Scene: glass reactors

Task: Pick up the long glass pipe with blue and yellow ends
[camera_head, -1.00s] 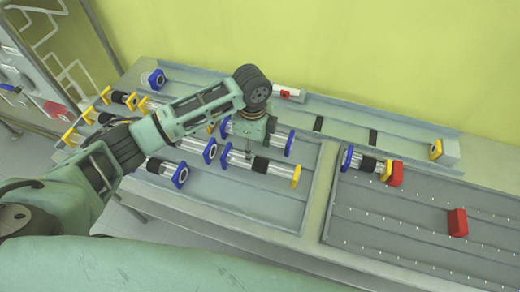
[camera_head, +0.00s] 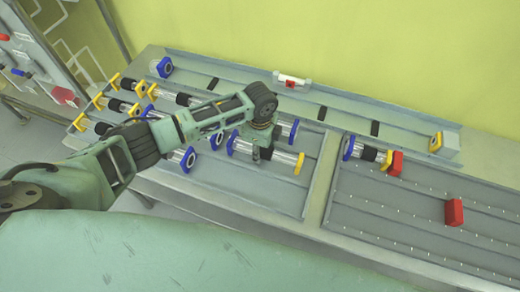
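A long glass pipe (camera_head: 284,159) with a blue left end and a yellow right end lies in the middle tray. A shorter pipe (camera_head: 369,153) with blue and yellow ends lies on the right tray. My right gripper is not in view.
Several other pipes lie at the left, partly under my arm, including a yellow-ended one (camera_head: 117,105). Red blocks (camera_head: 396,163) and (camera_head: 454,212) sit on the right tray. A white piece with a red part (camera_head: 291,82) stands at the back. The right tray's front is clear.

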